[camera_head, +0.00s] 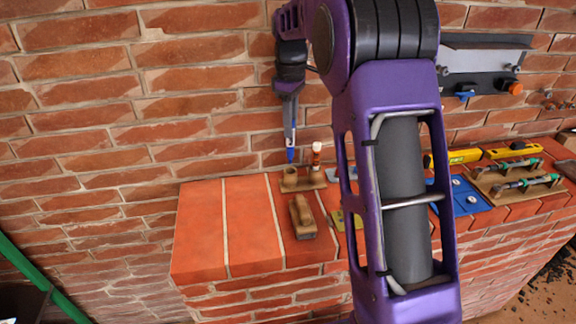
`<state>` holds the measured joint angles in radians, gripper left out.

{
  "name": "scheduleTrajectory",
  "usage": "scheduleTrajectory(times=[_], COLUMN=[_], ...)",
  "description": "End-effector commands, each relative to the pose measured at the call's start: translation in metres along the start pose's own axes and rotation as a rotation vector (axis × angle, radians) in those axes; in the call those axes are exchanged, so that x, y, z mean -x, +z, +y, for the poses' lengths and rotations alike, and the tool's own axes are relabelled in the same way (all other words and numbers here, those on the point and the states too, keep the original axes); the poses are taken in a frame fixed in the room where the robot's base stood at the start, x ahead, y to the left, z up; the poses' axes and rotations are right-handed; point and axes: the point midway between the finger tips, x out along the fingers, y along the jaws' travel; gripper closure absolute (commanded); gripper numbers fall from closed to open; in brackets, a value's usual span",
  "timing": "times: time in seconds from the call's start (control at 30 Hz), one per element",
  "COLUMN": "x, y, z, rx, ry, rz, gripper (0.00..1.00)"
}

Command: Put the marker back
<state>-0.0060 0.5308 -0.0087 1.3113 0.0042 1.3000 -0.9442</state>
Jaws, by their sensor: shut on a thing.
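My gripper (290,143) points down in front of the brick wall. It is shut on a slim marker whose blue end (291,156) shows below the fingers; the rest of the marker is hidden. The blue end is just above the left cup of a small brown holder (303,186), seemingly apart from it. A white marker with a red-brown end (317,156) stands upright in the holder's right cup.
A brown wooden block or brush (302,217) lies on the brick ledge (250,229) in front of the holder. Yellow levels (513,150), a blue plate (466,196) and a board with clamps (513,181) lie to the right. My arm hides the middle. The ledge's left part is clear.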

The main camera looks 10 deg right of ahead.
Motion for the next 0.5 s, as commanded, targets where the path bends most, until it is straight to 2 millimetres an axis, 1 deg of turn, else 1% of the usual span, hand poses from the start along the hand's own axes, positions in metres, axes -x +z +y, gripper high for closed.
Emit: scheduleTrajectory(times=[0.03,0.1,0.37,0.5], x=[-0.012,-0.023,-0.045,-0.066], y=[0.0,0.0,0.0,0.0], z=[-0.001,-0.001,0.0,0.0], rx=[0.0,0.0,0.0,0.0], ry=[-0.003,-0.003,-0.002,-0.002], rz=[-0.002,-0.002,-0.001,-0.001], gripper=[1.0,1.0,1.0,1.0])
